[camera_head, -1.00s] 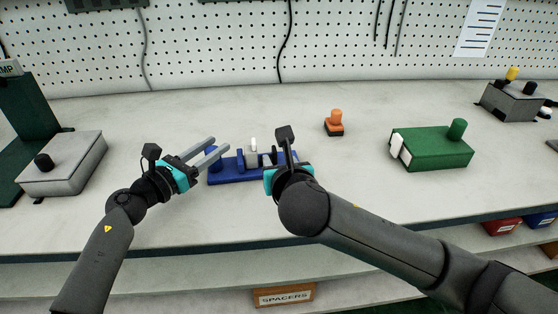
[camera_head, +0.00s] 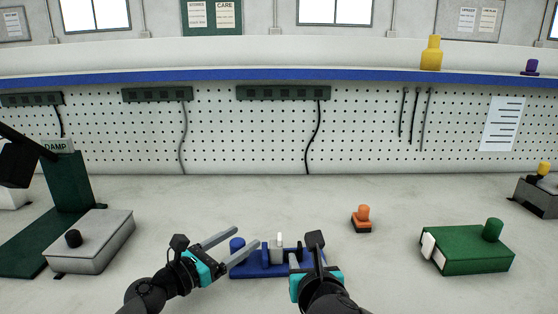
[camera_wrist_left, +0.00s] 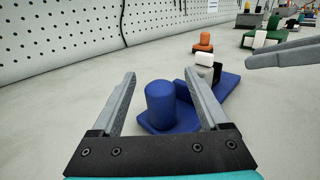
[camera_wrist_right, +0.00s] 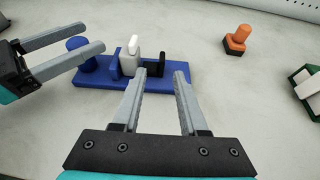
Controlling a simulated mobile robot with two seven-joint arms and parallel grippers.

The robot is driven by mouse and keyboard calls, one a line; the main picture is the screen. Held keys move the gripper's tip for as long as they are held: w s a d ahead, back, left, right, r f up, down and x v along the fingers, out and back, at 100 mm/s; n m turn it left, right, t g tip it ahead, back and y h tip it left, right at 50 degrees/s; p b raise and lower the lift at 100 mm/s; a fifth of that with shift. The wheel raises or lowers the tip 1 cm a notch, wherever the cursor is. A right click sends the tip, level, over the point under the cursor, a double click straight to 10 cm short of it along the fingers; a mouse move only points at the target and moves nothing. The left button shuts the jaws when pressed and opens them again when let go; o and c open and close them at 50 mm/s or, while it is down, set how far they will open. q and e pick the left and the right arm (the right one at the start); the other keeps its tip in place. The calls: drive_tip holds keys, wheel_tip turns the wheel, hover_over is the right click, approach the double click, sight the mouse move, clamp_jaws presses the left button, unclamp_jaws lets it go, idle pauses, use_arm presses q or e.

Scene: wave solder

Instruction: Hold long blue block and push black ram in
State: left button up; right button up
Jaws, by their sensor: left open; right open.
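The long blue block (camera_head: 262,272) lies on the bench, with a round blue post (camera_wrist_left: 160,103) at its left end, a blue upright plate and a white upright piece (camera_wrist_right: 133,45). The black ram (camera_wrist_right: 153,67) is at its right end, apart from the white piece or touching it; I cannot tell. My left gripper (camera_wrist_left: 160,75) is open; its fingers appear on either side of the blue post, not closed on it. My right gripper (camera_wrist_right: 161,68) is open, its fingertips near the ram's end; their height above it is unclear. In the head view my right gripper partly hides the block's right end.
An orange-topped black piece (camera_head: 362,219) stands behind and right of the block. A green box (camera_head: 465,252) with a white front piece is further right. A grey box (camera_head: 100,243) with a black knob and a green stand (camera_head: 72,185) are at left. Bench between is clear.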

use_arm(q)
drive_tip(key=shift+s+a, duration=0.1)
drive_tip(key=v, duration=1.1)
drive_tip(key=shift+s+a, duration=0.25)
drive_tip(key=shift+s, duration=0.05)
